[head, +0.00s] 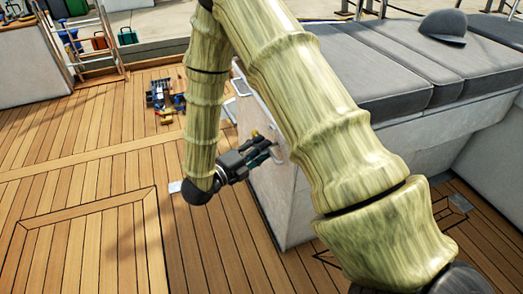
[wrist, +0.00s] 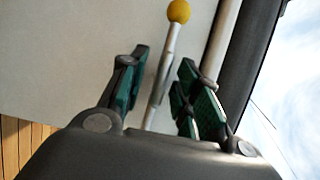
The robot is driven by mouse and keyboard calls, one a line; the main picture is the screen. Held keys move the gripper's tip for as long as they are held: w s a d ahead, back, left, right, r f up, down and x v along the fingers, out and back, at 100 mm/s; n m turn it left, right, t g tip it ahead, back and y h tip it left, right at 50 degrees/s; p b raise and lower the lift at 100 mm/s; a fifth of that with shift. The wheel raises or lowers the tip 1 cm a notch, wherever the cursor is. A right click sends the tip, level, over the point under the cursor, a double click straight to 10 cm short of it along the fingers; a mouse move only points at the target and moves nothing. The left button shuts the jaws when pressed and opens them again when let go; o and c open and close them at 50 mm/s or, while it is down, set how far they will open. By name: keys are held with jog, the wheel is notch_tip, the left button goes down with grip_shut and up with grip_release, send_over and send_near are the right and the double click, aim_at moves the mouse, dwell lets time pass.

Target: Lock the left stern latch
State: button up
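The latch shows in the wrist view as a thin metal lever (wrist: 166,62) with a yellow ball knob (wrist: 179,11) at its end, against a pale panel. In the head view, a small yellow knob (head: 255,132) shows at the end of the white bench box, just by my gripper (head: 266,146). In the wrist view, my gripper (wrist: 163,62) is open, with one green-padded finger on each side of the lever. The knob lies beyond the fingertips. Gaps show between lever and fingers, so I see no grip on it. The lever's base is hidden behind my gripper.
The white bench box (head: 282,215) with grey cushions (head: 385,72) and a grey cap (head: 443,25) stands at the right. A pale tube (wrist: 220,40) runs beside the right finger. Blue and yellow items (head: 163,97) lie on the deck. The wooden deck (head: 85,215) at left is mostly clear.

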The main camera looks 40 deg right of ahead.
jog(key=shift+d, duration=0.4)
grip_shut()
